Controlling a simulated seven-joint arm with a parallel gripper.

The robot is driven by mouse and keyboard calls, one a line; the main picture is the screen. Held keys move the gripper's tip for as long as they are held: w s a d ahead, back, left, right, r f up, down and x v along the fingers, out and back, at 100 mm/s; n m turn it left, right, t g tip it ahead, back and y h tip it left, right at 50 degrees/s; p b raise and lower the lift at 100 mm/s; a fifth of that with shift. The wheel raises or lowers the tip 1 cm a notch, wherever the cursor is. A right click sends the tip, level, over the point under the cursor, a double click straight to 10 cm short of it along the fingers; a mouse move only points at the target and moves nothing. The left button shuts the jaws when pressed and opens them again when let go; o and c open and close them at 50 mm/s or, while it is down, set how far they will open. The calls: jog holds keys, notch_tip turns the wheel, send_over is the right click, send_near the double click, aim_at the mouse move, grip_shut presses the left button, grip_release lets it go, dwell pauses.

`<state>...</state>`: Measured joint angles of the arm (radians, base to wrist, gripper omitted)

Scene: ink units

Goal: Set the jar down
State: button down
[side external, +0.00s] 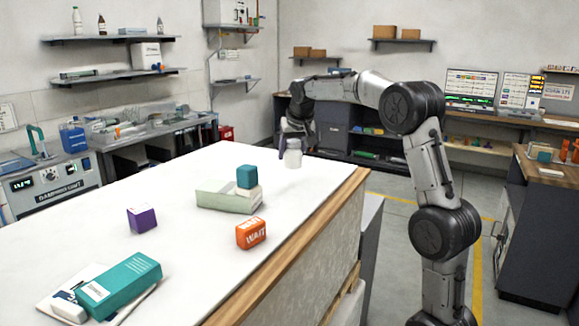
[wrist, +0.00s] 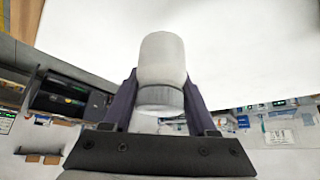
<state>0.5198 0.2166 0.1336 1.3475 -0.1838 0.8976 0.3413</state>
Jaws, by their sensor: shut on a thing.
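A small white jar (side external: 293,158) with a grey band is at the far end of the white table in the side external view. My gripper (side external: 287,142) is shut on it from above. In the wrist view the jar (wrist: 162,60) stands between the two dark fingers of my gripper (wrist: 160,98), its white body pointing toward the white tabletop (wrist: 265,60). I cannot tell whether the jar's base touches the table or hangs just above it.
An orange WAIT block (side external: 250,233), a purple block (side external: 142,219) and a teal box (side external: 120,285) sit nearer. The table is clear around the jar.

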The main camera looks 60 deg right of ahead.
jog(key=shift+w+d+f, duration=0.25)
jog(key=shift+w+f, duration=0.15)
jog(key=shift+f, duration=0.1)
jog(key=shift+w+d+f, duration=0.1)
jog(key=shift+f, duration=0.8)
jog(key=shift+w+d+f, duration=0.1)
jog(key=shift+f, duration=0.8)
jog(key=shift+f, duration=0.1)
jog(key=shift+c, duration=1)
grip_release()
jog(key=shift+f, duration=0.1)
